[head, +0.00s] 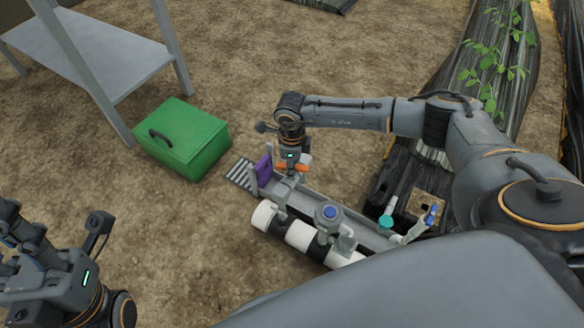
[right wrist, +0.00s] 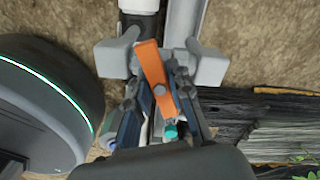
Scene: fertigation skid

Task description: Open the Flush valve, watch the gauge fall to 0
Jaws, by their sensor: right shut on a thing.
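An orange valve handle (head: 292,168) sits near the left end of the grey pipe skid (head: 362,232). My right gripper (head: 290,163) reaches down on it from above. In the right wrist view the orange handle (right wrist: 152,68) lies slantwise between the two grey fingertips of my right gripper (right wrist: 163,62), which is shut on it. No label is readable. A round grey part with a blue face (head: 330,212) stands on the pipe; I cannot tell whether it is the gauge, and no reading shows. My left gripper (head: 75,262) is at the lower left, away from the skid; its jaws are unclear.
White-and-black pipe (head: 303,234) runs along the skid's front. A purple plate (head: 264,170) stands at its left end. Teal (head: 386,221) and blue (head: 430,215) handles are at the right. A green box (head: 182,140) and a grey shelf (head: 105,55) stand on soil at the left.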

